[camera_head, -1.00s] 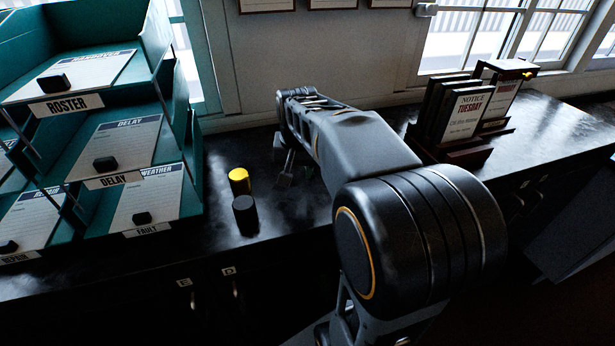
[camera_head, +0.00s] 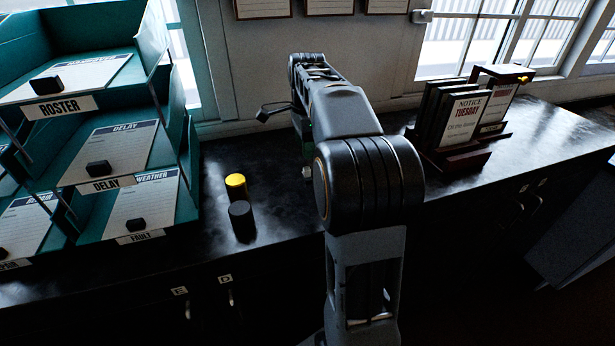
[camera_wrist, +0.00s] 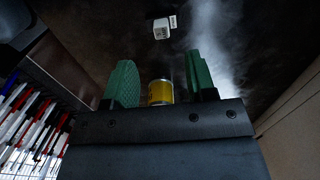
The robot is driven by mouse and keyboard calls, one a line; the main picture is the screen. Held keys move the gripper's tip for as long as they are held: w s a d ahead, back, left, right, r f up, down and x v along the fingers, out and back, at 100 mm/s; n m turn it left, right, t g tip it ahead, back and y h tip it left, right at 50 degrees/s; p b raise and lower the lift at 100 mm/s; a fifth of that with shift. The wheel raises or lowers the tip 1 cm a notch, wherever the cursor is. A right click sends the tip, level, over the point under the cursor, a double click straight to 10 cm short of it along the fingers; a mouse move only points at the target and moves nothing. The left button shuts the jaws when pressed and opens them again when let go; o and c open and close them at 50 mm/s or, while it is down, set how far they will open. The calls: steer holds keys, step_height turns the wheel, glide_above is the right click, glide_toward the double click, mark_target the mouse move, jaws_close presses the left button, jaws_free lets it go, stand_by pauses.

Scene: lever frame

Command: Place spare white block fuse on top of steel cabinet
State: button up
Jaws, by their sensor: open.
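A small white block (camera_wrist: 162,29) with a printed label beside it lies on a dark surface, beyond my fingertips in the wrist view. It looks like the white block fuse. My gripper (camera_wrist: 161,65) is open, its two green fingers apart. A yellow cylinder with a pale metallic top (camera_wrist: 160,92) shows between the fingers, near their base; I cannot tell its distance, and no grip on it shows. In the head view my gripper is mostly hidden behind my arm above the dark counter. I cannot make out the steel cabinet for sure in either view.
The dark counter (camera_head: 270,215) carries teal trays (camera_head: 185,195) at left, a yellow-topped piece (camera_head: 236,184) beside a dark cylinder (camera_head: 241,215), and a notice rack (camera_head: 460,150) at right. Red, white and blue rods (camera_wrist: 25,125) stand at left in the wrist view.

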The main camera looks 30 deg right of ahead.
mark_target(307, 168)
steer(key=shift+f, duration=4.1)
steer(key=c, duration=0.6)
steer(key=shift+r, duration=0.1)
steer(key=shift+w+r, duration=0.1)
steer(key=shift+r, duration=0.5)
steer(key=s+a+r+b, duration=0.1)
steer(key=s+a+r, duration=0.1)
steer(key=s+r, duration=0.4)
steer(key=s+a+r+b, duration=0.1)
steer(key=s+a+r, duration=0.1)
steer(key=s+r, duration=0.3)
steer(key=shift+s+a+r, duration=0.35)
steer(key=shift+s+a, duration=0.05)
steer(key=shift+s, duration=0.7)
